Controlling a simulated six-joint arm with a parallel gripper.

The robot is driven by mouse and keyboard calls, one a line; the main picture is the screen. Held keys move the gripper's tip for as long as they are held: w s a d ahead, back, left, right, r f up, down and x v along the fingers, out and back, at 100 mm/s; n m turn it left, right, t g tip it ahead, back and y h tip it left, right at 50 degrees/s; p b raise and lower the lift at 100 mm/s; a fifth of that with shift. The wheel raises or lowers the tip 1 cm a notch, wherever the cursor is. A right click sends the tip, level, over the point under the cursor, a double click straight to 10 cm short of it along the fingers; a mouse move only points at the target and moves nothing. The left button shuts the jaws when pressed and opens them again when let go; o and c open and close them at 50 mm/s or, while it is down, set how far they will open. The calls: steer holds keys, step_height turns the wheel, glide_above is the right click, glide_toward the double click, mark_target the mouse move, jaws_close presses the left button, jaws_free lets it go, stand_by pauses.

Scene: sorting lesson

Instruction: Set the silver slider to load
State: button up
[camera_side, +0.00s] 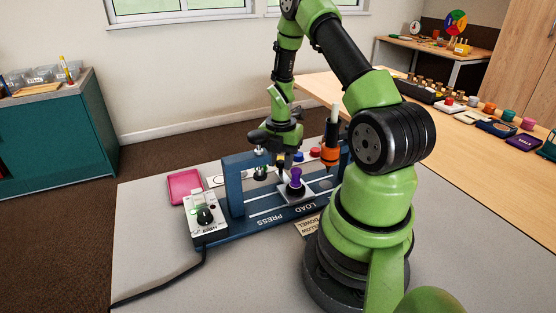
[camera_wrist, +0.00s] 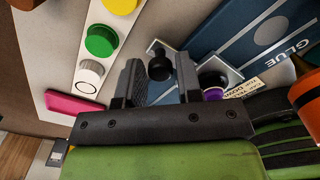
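The plate also shows in the wrist view (camera_wrist: 233,73), to the right of my fingers. A black round-topped knob (camera_wrist: 160,66) stands between my two fingers in the wrist view; its join to the slider is partly hidden. My gripper (camera_wrist: 160,84) is open around the knob, with narrow gaps visible on its sides. In the side view my gripper (camera_side: 281,165) is low behind the purple piece, and its fingertips are hard to see.
The blue press frame (camera_side: 234,188) rises close left of my gripper. An orange bottle (camera_side: 330,155) stands close on the right. A control box (camera_side: 206,218) with a cable and a pink tray (camera_side: 184,187) lie left. Colored caps (camera_wrist: 101,40) lie behind. The front-left table (camera_side: 150,250) is mostly clear.

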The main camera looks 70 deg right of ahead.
steer(key=shift+o, duration=1.2)
step_height(320, 180, up, 10)
